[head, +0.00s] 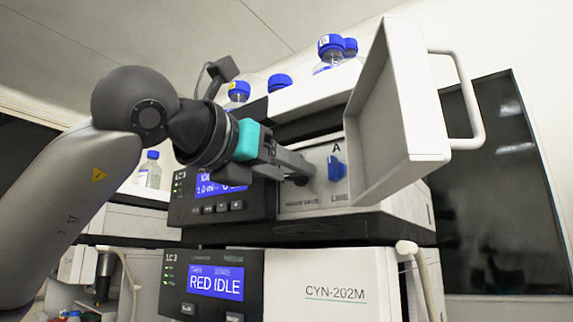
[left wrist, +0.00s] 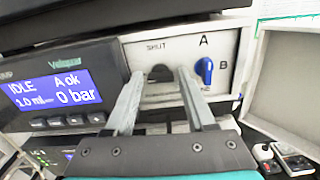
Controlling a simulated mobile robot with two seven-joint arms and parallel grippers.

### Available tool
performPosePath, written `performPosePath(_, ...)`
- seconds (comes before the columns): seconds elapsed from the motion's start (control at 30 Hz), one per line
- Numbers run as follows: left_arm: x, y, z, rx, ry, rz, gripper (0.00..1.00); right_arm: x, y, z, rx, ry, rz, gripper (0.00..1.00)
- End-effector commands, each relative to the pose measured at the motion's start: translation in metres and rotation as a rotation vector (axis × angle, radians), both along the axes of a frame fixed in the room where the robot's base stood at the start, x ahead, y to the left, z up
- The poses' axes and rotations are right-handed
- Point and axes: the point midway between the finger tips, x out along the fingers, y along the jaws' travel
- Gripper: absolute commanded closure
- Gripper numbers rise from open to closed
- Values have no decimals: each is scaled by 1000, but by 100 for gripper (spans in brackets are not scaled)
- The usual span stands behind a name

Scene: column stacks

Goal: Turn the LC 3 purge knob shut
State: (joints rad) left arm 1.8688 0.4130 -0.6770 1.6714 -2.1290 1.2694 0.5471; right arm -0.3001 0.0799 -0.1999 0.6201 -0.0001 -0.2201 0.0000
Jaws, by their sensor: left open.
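The pump module front (head: 300,203) has a white panel with a dark purge knob (head: 303,179) and a blue selector knob (head: 337,168) marked A and B. In the left wrist view the purge knob (left wrist: 160,74) is dark, below the word SHUT, and partly hidden. My left gripper (head: 296,167) reaches the panel from the left. It is open, its fingers (left wrist: 160,80) on either side of the purge knob; I cannot tell whether they touch it. The screen (left wrist: 57,93) reads IDLE, A ok, 0 bar. My right gripper is not in view.
The white door (head: 400,100) with a handle (head: 470,100) stands open right of the panel. Blue-capped bottles (head: 333,55) stand on top. Below is a module labelled LC 3, its screen (head: 215,284) reading RED IDLE, beside a CYN-202M cover (head: 330,290).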

Motion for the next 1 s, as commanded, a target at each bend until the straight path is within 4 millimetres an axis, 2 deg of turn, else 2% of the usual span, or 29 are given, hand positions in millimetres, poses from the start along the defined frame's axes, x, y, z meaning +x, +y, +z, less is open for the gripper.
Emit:
performPosePath(0.27, 2, -2, 0, 0, -1, -1, 45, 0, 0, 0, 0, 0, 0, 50)
performPosePath(0.77, 1, -1, 0, 0, 0, -1, 99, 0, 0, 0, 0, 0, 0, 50)
performPosePath(1.0, 1, -1, 0, 2, -2, -1, 100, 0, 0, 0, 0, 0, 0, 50)
